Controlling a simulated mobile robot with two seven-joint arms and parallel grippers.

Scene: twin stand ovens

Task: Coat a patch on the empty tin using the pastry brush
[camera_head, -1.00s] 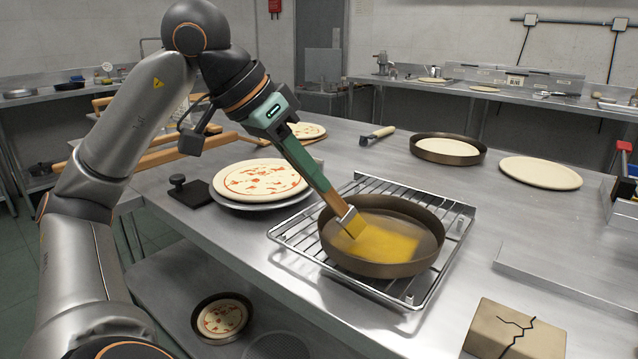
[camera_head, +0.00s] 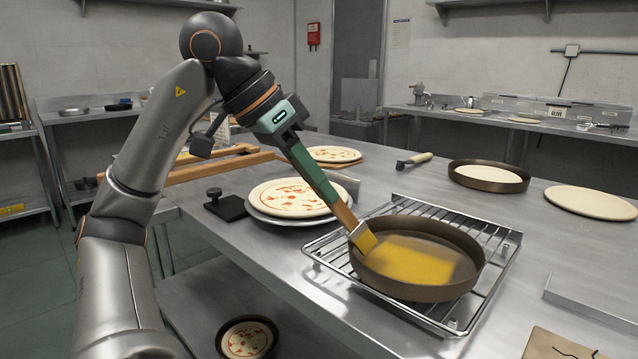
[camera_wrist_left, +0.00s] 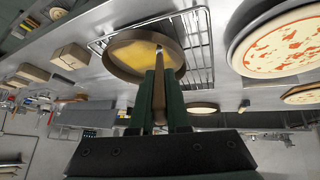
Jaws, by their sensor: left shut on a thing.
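The round brown tin (camera_head: 420,291) stands on a wire rack on the steel table, with a yellow coated patch (camera_head: 415,260) across much of its floor. My left gripper (camera_head: 318,182) is shut on the pastry brush (camera_head: 345,215), which slants down to the right. The brush's yellow bristles (camera_head: 364,239) are at the tin's left rim; I cannot tell if they touch it. In the left wrist view the brush (camera_wrist_left: 158,85) reaches from between the fingers to the tin (camera_wrist_left: 172,60). My right gripper is not in view.
The wire rack (camera_head: 497,240) surrounds the tin. A topped pizza on a plate (camera_head: 292,198) and a black stand (camera_head: 226,207) are to the left. Another tin with dough (camera_head: 488,176), a wood-handled tool (camera_head: 414,160) and a dough disc (camera_head: 590,202) lie behind and to the right.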

